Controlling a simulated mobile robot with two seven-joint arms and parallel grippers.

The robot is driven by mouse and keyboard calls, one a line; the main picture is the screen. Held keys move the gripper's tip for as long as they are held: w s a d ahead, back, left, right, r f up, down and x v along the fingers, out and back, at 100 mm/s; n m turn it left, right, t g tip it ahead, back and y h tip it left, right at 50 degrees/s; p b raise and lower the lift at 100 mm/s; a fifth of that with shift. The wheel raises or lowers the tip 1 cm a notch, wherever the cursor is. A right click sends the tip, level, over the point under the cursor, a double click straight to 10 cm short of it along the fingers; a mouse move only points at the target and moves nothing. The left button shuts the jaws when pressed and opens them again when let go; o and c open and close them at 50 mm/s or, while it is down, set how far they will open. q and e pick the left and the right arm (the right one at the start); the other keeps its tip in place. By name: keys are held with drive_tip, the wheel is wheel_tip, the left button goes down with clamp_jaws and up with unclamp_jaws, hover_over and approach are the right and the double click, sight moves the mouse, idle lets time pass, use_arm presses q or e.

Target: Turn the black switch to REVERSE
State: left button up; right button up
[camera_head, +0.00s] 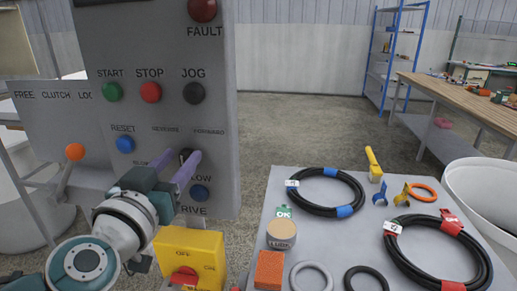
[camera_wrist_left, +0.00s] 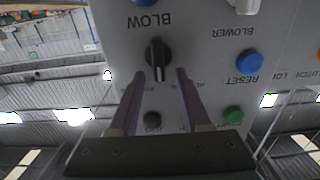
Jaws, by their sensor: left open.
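The black switch (camera_wrist_left: 157,55) is a round knob with a raised grip bar on the grey panel, seen upside down in the left wrist view. Its bar points down in that picture, toward the gap between my fingertips. In the head view the switch (camera_head: 186,154) is mostly hidden behind a finger, between the REVERSE and FORWARD labels. My left gripper (camera_head: 181,158) is open, its two purple fingers reaching to the panel. In the left wrist view the fingertips (camera_wrist_left: 160,75) lie on either side of the bar's end; contact cannot be told. My right gripper is not in view.
The panel (camera_head: 222,100) carries close buttons: blue RESET (camera_head: 125,144), black JOG (camera_head: 194,92) and a lower blue button (camera_head: 200,192). An orange-knobbed lever (camera_head: 75,152) stands left. A yellow switch box (camera_head: 190,252) sits below. Coiled hoses (camera_head: 326,191) lie on a grey table (camera_head: 250,215) at right.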

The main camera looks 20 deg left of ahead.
use_arm(q)
drive_tip(key=shift+w+a, duration=0.1)
drive_tip(key=shift+w, duration=0.35)
drive_tip(key=shift+c, duration=0.3)
clamp_jaws()
